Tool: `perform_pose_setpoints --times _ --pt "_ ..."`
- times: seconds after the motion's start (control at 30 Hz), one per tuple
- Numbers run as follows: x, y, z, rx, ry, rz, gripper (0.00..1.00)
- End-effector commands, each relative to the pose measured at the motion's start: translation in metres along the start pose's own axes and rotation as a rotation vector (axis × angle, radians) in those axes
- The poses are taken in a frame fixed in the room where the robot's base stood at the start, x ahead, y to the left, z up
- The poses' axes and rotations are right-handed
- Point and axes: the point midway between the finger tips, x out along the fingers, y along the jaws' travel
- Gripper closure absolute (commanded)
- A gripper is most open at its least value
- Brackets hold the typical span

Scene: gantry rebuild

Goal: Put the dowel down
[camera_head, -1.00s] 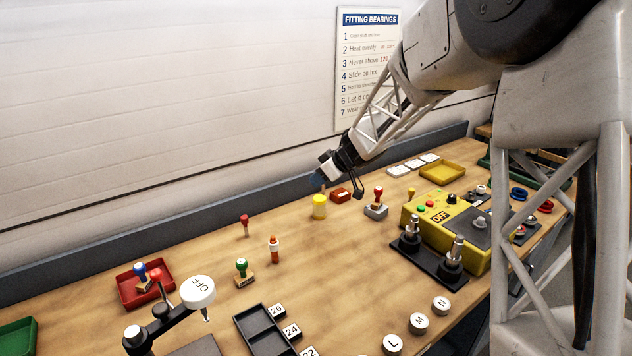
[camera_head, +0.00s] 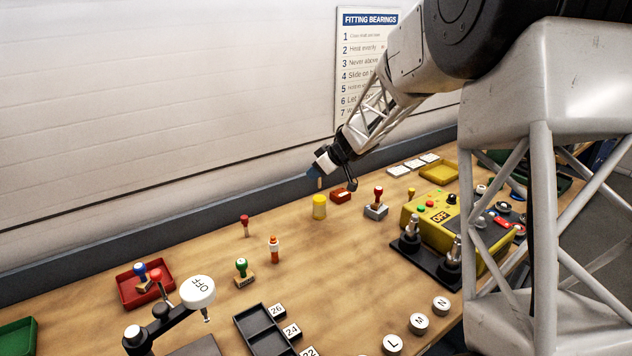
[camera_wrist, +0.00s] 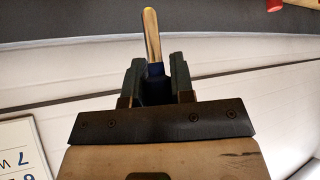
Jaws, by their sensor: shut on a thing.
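My gripper (camera_head: 314,173) is over the back of the workbench (camera_head: 275,212), behind and above a yellow cylinder (camera_head: 319,207). It is shut on the dowel, a slim pale wooden rod. The dowel (camera_head: 319,183) points down from the jaws in the head view, its lower end appearing clear of the bench. In the wrist view, the dowel (camera_wrist: 151,32) sticks out past the jaws of my gripper (camera_wrist: 154,72). Its inner end is hidden between the dark fingers.
A small red block (camera_head: 341,195) and a red-knobbed stamp (camera_head: 376,204) stand right of the cylinder. A yellow control box (camera_head: 430,212) is farther right. A red-topped stamp (camera_head: 245,225) and an orange-and-white bottle (camera_head: 274,249) stand left. Bare wood lies between them.

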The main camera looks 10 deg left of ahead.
Motion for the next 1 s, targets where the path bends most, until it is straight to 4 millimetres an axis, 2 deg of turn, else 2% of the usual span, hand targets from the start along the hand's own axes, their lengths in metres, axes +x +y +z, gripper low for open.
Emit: perform_pose_setpoints --times 0.33,0.8,0.83,1.0 --pt "0.022 0.000 0.022 0.001 0.000 0.000 1.00" --pt "0.025 0.000 0.025 0.001 0.000 0.000 1.00" --pt "0.025 0.000 0.025 0.001 0.000 0.000 0.76" --pt "0.025 0.000 0.025 0.000 0.000 0.000 0.52"
